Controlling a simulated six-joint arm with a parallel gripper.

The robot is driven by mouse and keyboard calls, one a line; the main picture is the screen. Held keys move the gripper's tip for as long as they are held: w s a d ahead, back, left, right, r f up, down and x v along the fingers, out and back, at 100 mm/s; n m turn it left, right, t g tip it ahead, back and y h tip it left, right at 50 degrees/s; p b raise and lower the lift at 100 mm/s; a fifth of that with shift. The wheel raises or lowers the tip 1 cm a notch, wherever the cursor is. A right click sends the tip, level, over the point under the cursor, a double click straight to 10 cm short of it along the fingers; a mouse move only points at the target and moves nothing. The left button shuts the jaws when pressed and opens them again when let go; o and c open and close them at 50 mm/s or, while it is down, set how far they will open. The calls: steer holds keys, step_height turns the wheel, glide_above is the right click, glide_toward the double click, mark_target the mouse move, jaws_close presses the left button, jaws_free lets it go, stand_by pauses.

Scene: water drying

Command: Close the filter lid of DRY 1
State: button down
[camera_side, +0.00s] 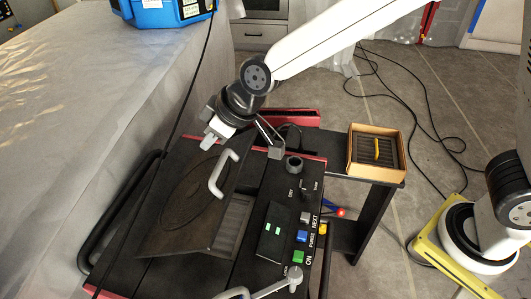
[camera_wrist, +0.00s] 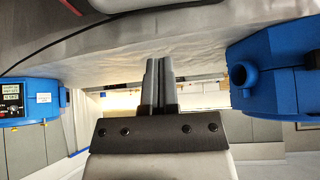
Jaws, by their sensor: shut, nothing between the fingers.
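The black dryer machine (camera_side: 262,200) with red edges stands in the middle of the side view. Its filter lid (camera_side: 180,210), a dark panel with an oval mark and a pale grey handle (camera_side: 222,175), is raised and tilted. A ribbed grey filter (camera_side: 232,222) shows in the opening beside the lid. My gripper (camera_side: 208,141) is above the far end of the lid, just beyond the handle, and appears apart from it. In the wrist view my gripper's fingers (camera_wrist: 160,72) are together with nothing between them. The lid is not clearly identifiable in the wrist view.
A cardboard box (camera_side: 352,150) with a dark pleated filter sits on the black side shelf (camera_side: 380,200). A panel with buttons (camera_side: 302,236) and a grey lever (camera_side: 290,280) is right of the lid. A covered table (camera_side: 80,110) stands left. Cables cross the floor.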

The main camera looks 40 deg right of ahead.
steer(key=s+d+r, duration=0.4)
steer(key=s+r, duration=0.2)
steer(key=shift+d+r, duration=0.15)
steer(key=shift+d, duration=0.25)
stand_by(0.3)
steer(key=w+a+r+g+h, duration=0.3)
steer(key=w+a+g+h, duration=0.1)
steer(key=w+a+g, duration=0.2)
steer(key=shift+w+a, duration=0.65)
steer(key=shift+w, duration=0.75)
steer(key=shift+f, duration=0.15)
steer(key=shift+s+d+f, duration=0.35)
steer(key=shift+s+f, duration=0.1)
steer(key=shift+f, duration=1.65)
steer(key=shift+s+d+f, duration=0.3)
steer(key=shift+s+f, duration=0.2)
steer(key=shift+f, duration=1.55)
steer(key=shift+s+d+f, duration=0.35)
steer(key=shift+s+f, duration=0.1)
steer(key=shift+f, duration=1.65)
